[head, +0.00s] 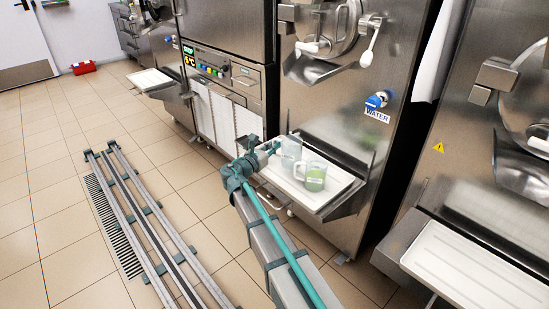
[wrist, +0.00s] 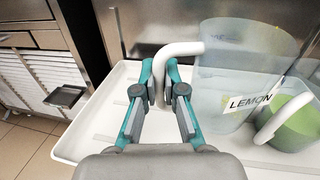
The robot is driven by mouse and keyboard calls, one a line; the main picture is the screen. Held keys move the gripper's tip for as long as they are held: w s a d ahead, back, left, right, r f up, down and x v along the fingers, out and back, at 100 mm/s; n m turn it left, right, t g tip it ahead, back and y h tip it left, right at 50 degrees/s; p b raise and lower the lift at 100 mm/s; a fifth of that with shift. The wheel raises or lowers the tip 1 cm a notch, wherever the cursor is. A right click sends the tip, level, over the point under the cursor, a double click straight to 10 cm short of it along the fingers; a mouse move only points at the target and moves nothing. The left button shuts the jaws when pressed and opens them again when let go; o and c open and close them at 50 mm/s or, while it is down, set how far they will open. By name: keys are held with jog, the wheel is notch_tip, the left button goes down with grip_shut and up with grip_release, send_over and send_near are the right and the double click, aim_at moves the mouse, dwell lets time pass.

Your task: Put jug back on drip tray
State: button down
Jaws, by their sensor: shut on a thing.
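In the head view, my gripper (head: 270,151) reaches the same jug (head: 291,154) from the left, over the white drip tray (head: 338,179). The drip tray also shows in the wrist view (wrist: 104,98). I cannot tell whether the jug's base touches the tray.
A second jug with green contents (head: 315,177) stands on the tray, close to the right of the held jug. It also shows in the wrist view (wrist: 292,122). The freezer's steel front (head: 345,128) rises behind. The tray's left part is clear.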

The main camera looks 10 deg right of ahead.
jog(key=shift+f+b, duration=0.4)
jog(key=shift+f, duration=1.45)
jog(key=shift+f, duration=0.1)
jog(key=c, duration=1.3)
grip_release()
jog(key=shift+o, duration=0.2)
jog(key=p+v, duration=0.2)
jog(key=v, duration=1)
jog(key=shift+a, duration=0.1)
